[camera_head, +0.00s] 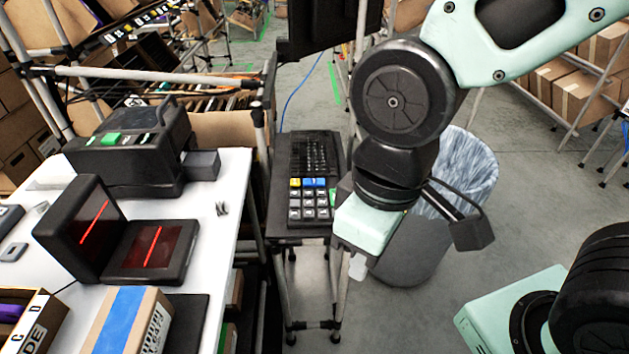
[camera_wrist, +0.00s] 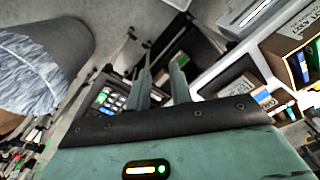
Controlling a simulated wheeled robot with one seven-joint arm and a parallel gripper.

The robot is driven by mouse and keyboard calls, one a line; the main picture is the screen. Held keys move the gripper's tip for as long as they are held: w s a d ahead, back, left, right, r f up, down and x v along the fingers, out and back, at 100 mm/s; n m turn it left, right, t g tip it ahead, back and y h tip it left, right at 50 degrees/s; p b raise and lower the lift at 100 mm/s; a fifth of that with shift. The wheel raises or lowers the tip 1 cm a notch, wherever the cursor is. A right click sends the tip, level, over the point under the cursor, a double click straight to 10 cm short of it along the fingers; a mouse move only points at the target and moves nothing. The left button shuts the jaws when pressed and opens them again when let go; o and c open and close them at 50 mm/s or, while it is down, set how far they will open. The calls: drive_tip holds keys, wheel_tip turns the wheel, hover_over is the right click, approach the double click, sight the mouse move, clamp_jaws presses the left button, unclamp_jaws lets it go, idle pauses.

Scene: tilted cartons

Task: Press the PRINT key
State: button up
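A black keyboard (camera_head: 312,178) with white, yellow, blue and green keys lies on a small dark stand in the head view. In the wrist view, the keyboard (camera_wrist: 108,99) is partly visible left of the fingers. A dark label-printer-like machine (camera_head: 135,145) with a green key (camera_head: 111,139) stands on the white table. No key lettering is readable, so I cannot tell which key is PRINT. My gripper (camera_head: 357,266) hangs to the right of the keyboard's near end, apart from it. Its two fingers (camera_wrist: 162,84) stand apart with nothing between them.
A black scanner (camera_head: 150,251) with red lines and a blue-taped carton (camera_head: 127,322) are on the white table (camera_head: 218,222). A grey bin (camera_head: 410,252) with a plastic liner stands right of my gripper. A dark monitor (camera_head: 330,25) is behind the keyboard.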

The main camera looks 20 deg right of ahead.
clamp_jaws()
idle(1.4)
